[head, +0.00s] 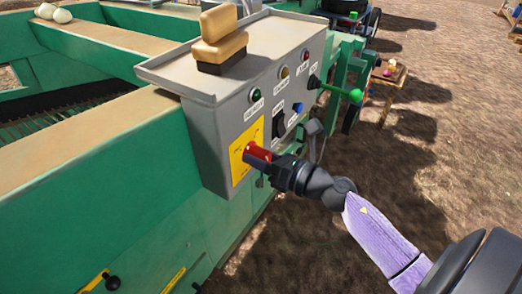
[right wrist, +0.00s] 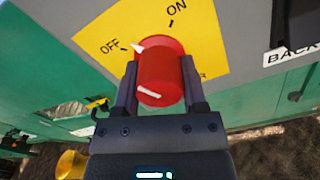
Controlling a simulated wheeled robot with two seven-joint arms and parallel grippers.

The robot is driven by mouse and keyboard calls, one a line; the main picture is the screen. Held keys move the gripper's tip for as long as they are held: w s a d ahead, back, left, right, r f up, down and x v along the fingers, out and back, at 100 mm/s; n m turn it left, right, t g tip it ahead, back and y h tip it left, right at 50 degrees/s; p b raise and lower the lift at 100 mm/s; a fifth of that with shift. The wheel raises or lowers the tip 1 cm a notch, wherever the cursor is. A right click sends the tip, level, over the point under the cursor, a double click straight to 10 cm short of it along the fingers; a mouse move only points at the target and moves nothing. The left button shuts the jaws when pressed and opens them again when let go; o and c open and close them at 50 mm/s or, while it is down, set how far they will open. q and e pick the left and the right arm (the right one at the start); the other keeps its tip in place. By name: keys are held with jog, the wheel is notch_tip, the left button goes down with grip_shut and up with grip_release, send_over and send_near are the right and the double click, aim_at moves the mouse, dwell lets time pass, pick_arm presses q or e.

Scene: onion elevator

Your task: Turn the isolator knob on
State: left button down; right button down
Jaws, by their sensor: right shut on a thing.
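The isolator knob (right wrist: 160,78) is red, on a yellow plate (right wrist: 100,42) marked OFF at left and ON at upper right. A white pointer at the knob's rim is beside the OFF mark, and a white line shows on its front face. My right gripper (right wrist: 160,70) has one finger on each side of the knob and is shut on it. In the head view the red knob (head: 257,153) sticks out from the yellow plate (head: 238,166) on the grey control box (head: 213,140), with my right gripper (head: 268,161) at it. My left gripper is not in view.
Labelled lamps, a black switch (head: 279,124), a blue knob (head: 297,108) and a green-tipped lever (head: 354,95) are on the same panel. A wooden-looking brush (head: 222,40) stands on the box top. The green machine frame (head: 160,165) runs left; bare ground lies right.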

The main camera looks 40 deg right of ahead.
jog(key=m+p, duration=0.1)
jog(key=m, duration=0.1)
jog(key=m+p, duration=0.1)
jog(key=shift+r+m, duration=0.2)
jog(key=shift+m, duration=0.2)
jog(key=m+p, duration=0.3)
jog(key=m, duration=0.1)
jog(key=m+p, duration=0.1)
jog(key=m, duration=0.1)
jog(key=shift+m, duration=0.4)
jog(key=shift+m+p, duration=0.55)
jog(key=shift+m, duration=0.55)
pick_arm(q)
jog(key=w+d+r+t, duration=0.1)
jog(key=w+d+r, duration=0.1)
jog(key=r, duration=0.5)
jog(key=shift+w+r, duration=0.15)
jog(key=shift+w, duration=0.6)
pick_arm(e)
jog(key=shift+f, duration=0.1)
jog(key=shift+m, duration=0.3)
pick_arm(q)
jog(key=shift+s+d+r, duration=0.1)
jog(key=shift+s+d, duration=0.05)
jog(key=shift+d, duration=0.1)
pick_arm(e)
jog(key=shift+a, duration=0.1)
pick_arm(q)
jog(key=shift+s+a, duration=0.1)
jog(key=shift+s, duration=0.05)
